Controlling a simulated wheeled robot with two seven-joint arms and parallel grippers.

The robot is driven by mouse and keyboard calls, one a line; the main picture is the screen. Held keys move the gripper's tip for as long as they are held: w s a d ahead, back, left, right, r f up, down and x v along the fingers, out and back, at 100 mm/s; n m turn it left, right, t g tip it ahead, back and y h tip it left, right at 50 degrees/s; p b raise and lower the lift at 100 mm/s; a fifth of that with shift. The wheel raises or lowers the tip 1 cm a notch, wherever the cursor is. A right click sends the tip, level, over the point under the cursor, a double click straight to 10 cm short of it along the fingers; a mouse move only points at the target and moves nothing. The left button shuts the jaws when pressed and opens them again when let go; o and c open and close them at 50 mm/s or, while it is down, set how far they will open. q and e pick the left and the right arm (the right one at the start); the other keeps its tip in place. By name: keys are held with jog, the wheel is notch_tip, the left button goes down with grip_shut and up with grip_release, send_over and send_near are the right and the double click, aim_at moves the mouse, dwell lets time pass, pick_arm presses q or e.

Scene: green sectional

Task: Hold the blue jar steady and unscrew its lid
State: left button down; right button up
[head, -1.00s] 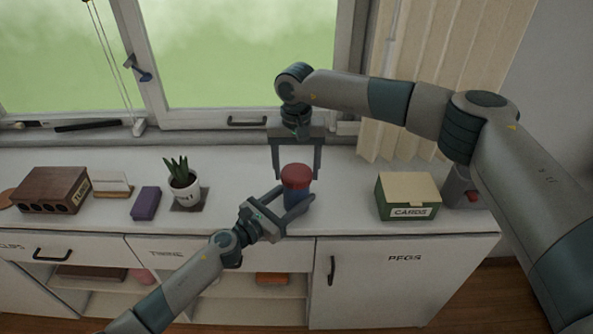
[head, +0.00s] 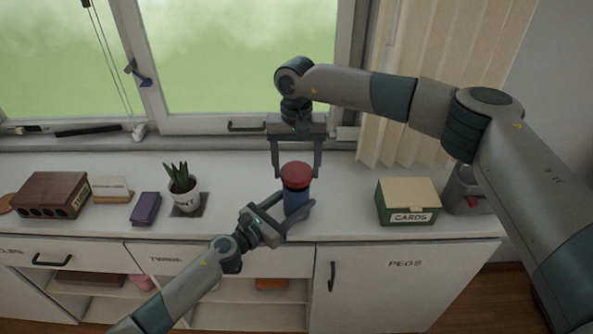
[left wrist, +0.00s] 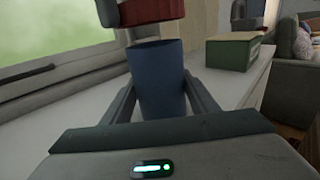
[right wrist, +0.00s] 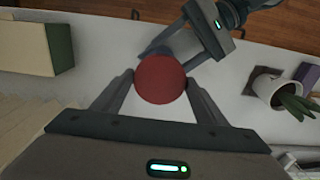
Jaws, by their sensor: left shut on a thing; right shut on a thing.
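The blue jar (head: 296,203) stands upright near the front of the white counter. It also shows in the left wrist view (left wrist: 160,85). My left gripper (head: 294,205) is shut around its body from the front left. The red lid (head: 296,175) is directly above the jar, and my right gripper (head: 297,171) is shut on it from above. In the left wrist view the lid (left wrist: 154,12) sits above the jar's rim with a narrow gap between them. In the right wrist view the round lid top (right wrist: 160,79) is between the fingers and hides most of the jar.
A green cards box (head: 408,203) and a grey container (head: 462,190) stand to the right. A potted plant (head: 182,196), a purple block (head: 145,208) and a brown box (head: 52,195) stand to the left. The counter around the jar is clear. The window is behind.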

jog(key=shift+r, duration=1.3)
pick_arm(q)
jog(key=c, duration=0.6)
grip_release()
jog(key=shift+c, duration=0.2)
jog(key=shift+s+a, duration=0.1)
jog(key=b+v, duration=0.2)
jog(key=v, duration=0.8)
jog(key=shift+f, duration=0.1)
pick_arm(e)
notch_tip(320, 180, down, 2)
jog(key=shift+f, duration=0.15)
pick_arm(q)
jog(key=shift+v, duration=0.9)
pick_arm(e)
jog(key=shift+f, duration=0.1)
